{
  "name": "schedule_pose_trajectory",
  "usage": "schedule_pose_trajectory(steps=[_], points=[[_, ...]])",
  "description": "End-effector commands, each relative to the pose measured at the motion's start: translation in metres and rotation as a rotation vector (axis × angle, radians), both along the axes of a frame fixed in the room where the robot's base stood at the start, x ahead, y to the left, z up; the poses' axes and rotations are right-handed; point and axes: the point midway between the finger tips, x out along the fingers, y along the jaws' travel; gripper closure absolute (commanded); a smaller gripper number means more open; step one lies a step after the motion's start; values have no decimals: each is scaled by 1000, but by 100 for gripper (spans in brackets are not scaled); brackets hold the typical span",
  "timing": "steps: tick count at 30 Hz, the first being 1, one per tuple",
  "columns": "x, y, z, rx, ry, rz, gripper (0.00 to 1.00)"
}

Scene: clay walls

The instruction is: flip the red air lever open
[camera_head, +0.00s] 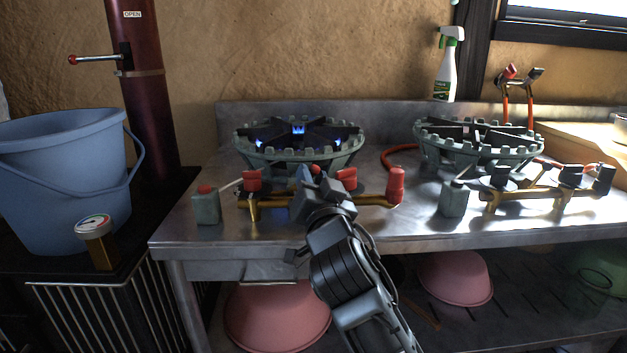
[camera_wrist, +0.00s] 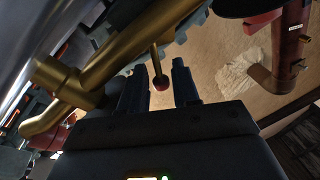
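My gripper (camera_wrist: 159,86) is open, with a finger on each side of the ball and no clear contact. In the head view my gripper (camera_head: 308,180) is at the brass manifold (camera_head: 370,199) in front of the left burner (camera_head: 298,152), among red handles (camera_head: 346,178). A small red tip (camera_head: 315,169) shows just above it, and my wrist hides part of the manifold.
The left burner has a blue flame. A right burner (camera_head: 478,150) with black handles stands on the same steel counter (camera_head: 400,230). A blue bucket (camera_head: 60,170) and a dark red pipe (camera_head: 145,110) with an "OPEN" label are at left. A spray bottle (camera_head: 447,70) stands behind.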

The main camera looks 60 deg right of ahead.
Motion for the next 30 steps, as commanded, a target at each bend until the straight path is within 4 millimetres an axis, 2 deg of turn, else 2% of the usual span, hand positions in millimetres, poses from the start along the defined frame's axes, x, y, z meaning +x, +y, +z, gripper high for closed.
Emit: schedule_pose_trajectory(steps=[16, 30], points=[[0, 0, 3, -12, 16, -3, 69], [8, 6, 12, -138, 176, -2, 69]])
